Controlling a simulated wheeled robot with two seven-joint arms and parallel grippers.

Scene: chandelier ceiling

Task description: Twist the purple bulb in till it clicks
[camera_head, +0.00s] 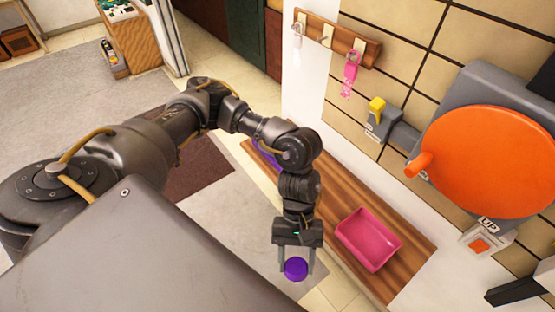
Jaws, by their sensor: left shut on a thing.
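The purple bulb (296,269) shows as a round purple shape at the bottom middle of the head view. My left gripper (296,264) points down and is shut on it, one finger on each side. The bulb is held over the light floor, left of the wooden shelf. I cannot make out a socket. My right gripper is not in view.
A pink tray (368,239) sits on the wooden shelf (405,267). A purple object (268,156) is partly hidden behind my left arm. A large orange disc (490,160), a yellow-topped fixture (377,106) and a hook rail (338,38) are on the tiled wall.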

